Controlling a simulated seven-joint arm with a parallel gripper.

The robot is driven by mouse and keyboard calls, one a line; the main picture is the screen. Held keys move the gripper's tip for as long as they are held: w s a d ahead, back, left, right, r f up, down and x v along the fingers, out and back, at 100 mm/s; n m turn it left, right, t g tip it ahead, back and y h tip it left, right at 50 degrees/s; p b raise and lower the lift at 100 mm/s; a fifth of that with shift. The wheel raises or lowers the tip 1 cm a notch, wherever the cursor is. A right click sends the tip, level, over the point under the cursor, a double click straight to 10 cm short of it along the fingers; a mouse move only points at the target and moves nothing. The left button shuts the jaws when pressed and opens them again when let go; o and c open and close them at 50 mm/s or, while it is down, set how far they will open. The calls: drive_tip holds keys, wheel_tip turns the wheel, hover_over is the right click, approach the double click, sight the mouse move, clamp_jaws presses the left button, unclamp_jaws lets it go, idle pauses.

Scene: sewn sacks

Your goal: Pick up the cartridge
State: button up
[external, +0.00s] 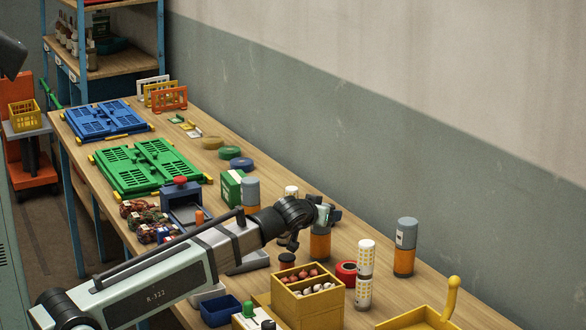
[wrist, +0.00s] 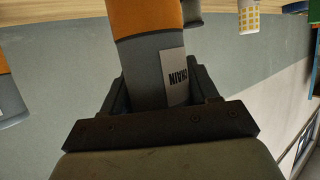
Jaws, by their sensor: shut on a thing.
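The cartridge (external: 320,246) is an upright cylinder, orange below and grey above. My gripper (external: 322,214) is shut on its grey upper part. In the wrist view the grey body (wrist: 145,70), with a white label, sits between my gripper's fingers (wrist: 158,85), and its orange part points to the top of the picture. I cannot tell whether its base touches the table. Two similar orange and grey cylinders stand on the table, one to the right (external: 404,250) and one behind to the left (external: 250,192).
White dotted cylinders (external: 365,258) and a red roll (external: 346,268) stand close on the right. A wooden box (external: 318,309) with reddish items is in front. A yellow pan (external: 410,319) lies at front right. Green (external: 150,165) and blue (external: 104,119) folded crates lie at far left.

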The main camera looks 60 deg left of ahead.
clamp_jaws()
drive_tip(key=shift+r, duration=0.1)
wheel_tip(320, 180, up, 10)
drive_tip(key=shift+f, duration=0.1)
drive_tip(key=s+a+r+n+g+y, duration=0.1)
drive_tip(key=a+r, duration=0.2)
drive_tip(key=a, duration=1.1)
drive_tip(key=s+a+r+n, duration=0.1)
drive_tip(key=s+a+r, duration=0.1)
drive_tip(key=a, duration=1.2)
drive_tip(key=s+a+r+g+y, duration=0.1)
drive_tip(key=a+r, duration=0.2)
drive_tip(key=a, duration=1.1)
wheel_tip(320, 180, down, 9)
drive_tip(key=shift+a, duration=0.15)
drive_tip(key=shift+s+f, duration=0.1)
drive_tip(key=shift+f, duration=0.1)
